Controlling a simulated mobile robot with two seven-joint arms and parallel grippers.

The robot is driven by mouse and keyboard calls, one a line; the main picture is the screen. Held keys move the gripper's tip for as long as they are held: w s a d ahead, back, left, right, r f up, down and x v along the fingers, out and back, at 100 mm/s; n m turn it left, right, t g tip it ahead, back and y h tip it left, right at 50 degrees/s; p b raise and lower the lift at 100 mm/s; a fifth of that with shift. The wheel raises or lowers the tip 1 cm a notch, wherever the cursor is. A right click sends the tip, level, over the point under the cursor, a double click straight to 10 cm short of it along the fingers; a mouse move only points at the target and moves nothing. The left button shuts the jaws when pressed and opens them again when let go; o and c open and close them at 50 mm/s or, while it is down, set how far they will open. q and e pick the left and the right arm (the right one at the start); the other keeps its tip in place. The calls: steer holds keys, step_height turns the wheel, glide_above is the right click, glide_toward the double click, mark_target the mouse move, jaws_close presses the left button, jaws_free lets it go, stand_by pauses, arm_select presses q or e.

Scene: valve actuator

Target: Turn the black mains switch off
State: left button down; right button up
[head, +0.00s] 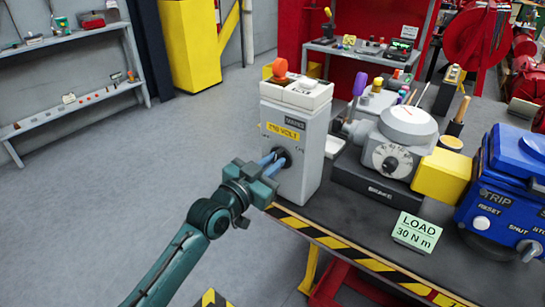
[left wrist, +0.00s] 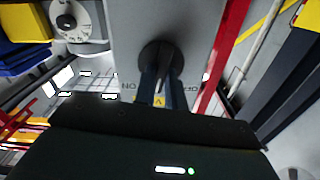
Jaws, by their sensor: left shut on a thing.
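The black mains switch (head: 285,154) is a round knob on the front of a tall grey box (head: 312,165) with a MAINS plate and a yellow voltage label. My left gripper (head: 273,161) is at the front of this box, its blue-grey fingers shut on the knob's grip. In the left wrist view the black switch (left wrist: 160,54) shows between the two dark fingers, its grip pointing roughly along them. ON and OFF markings show upside down on either side. The fingers partly hide the knob. My right gripper is not in view.
The box stands at the bench's left edge, marked with a black and yellow stripe (head: 345,255). A grey actuator with a dial (head: 390,160), a yellow block (head: 441,175), a blue unit (head: 510,185) and a LOAD card (head: 416,232) are to the right. The floor at left is clear.

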arm_select(q)
steer(key=shift+r+n+p, duration=0.15)
steer(key=shift+n+p, duration=0.25)
steer(key=shift+n, duration=0.6)
steer(key=n+p, duration=0.1)
steer(key=n, duration=0.1)
steer(key=shift+a+n, duration=0.1)
steer(key=shift+n, duration=1.1)
steer(key=n, duration=0.2)
steer(key=shift+w+n+p, duration=0.1)
steer(key=shift+n+p, duration=0.2)
steer(key=shift+p, duration=0.1)
steer(key=shift+a+n, duration=0.1)
steer(key=shift+n, duration=0.5)
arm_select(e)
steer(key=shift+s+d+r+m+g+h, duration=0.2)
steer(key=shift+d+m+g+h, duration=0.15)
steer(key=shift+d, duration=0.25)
arm_select(q)
steer(key=shift+f, duration=0.2)
steer(key=c, duration=1.5)
jaws_free()
steer(key=shift+o, duration=0.2)
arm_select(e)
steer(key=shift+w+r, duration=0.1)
